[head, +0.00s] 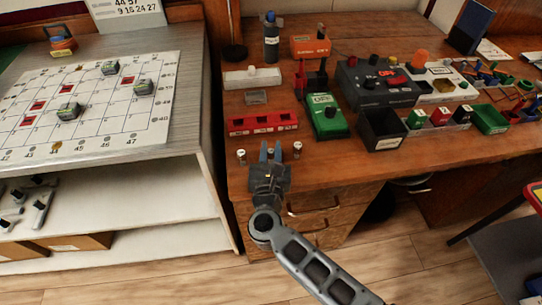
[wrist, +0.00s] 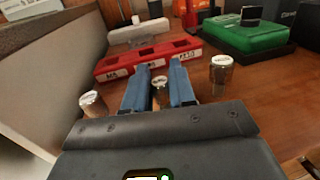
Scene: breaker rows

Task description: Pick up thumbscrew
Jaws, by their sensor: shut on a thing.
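Three small metal cylinders with white labelled tops stand in a row near the front edge of the wooden bench. The left one (wrist: 92,103) and the right one (wrist: 221,76) are outside my fingers; they also show in the head view, left (head: 241,156) and right (head: 297,150). The middle one, which I take as the thumbscrew (wrist: 160,94), is between the blue fingers of my gripper (wrist: 158,72). My gripper (head: 270,148) is shut on it. Its lower part is hidden by the gripper body, so I cannot tell whether it touches the bench.
A red block with white labels (head: 262,123) lies just behind the fingers. A green box (head: 327,116) and a black open bin (head: 383,129) stand to the right. A grey shelf with a gridded sheet (head: 95,98) is at left. Bare bench (head: 335,160) lies right of the cylinders.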

